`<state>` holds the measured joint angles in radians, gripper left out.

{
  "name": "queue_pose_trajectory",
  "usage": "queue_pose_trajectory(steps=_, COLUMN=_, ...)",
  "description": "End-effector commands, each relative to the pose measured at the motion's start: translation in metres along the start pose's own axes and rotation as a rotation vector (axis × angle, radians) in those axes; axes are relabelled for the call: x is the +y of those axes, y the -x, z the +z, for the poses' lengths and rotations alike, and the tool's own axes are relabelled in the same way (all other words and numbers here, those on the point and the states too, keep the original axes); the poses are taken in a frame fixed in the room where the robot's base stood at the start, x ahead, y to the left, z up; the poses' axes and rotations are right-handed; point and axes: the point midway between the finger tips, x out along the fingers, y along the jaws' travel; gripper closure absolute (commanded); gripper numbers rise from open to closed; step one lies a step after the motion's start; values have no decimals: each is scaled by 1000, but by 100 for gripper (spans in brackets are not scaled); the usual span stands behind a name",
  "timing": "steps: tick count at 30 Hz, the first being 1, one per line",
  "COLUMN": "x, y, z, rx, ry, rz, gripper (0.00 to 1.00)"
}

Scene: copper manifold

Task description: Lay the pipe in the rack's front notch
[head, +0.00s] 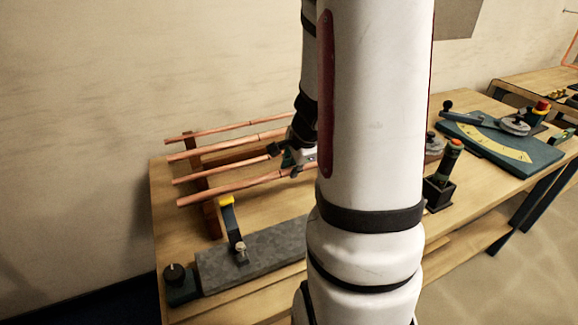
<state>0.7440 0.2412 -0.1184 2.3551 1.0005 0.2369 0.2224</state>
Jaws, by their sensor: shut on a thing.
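Several copper pipes run side by side across the wooden rack (211,222) on the bench. The frontmost pipe (235,186) lies nearest the camera, its left end sticking out past the rack's left upright. My gripper (287,157) is at the right part of the pipes, shut on a pipe, which appears to be the frontmost one. My arm hides the right ends of the pipes and the rack's right side. I cannot tell whether the frontmost pipe touches the front notch or is just above it.
A grey stone block (265,256) with a yellow-tipped clamp (232,222) stands in front of the rack. A black knob box (178,282) is at the front left. A torch in a black holder (444,177) and a bender with a yellow scale (500,143) stand right.

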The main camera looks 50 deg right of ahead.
Motion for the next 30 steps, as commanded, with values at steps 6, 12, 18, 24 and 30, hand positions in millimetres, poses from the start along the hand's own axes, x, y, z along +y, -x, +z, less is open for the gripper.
queue_pose_trajectory(steps=6, x=1, y=-1, z=0, rx=1, ry=0, rz=-1, gripper=100)
queue_pose_trajectory(steps=12, x=1, y=-1, z=0, rx=0, ry=0, rz=-1, gripper=80)
queue_pose_trajectory(steps=18, x=1, y=-1, z=0, rx=0, ry=0, rz=-1, gripper=59)
queue_pose_trajectory(steps=24, x=1, y=-2, z=0, rx=-1, ry=-1, rz=1, gripper=46)
queue_pose_trajectory(steps=30, x=1, y=-2, z=0, rx=0, ry=0, rz=0, gripper=46)
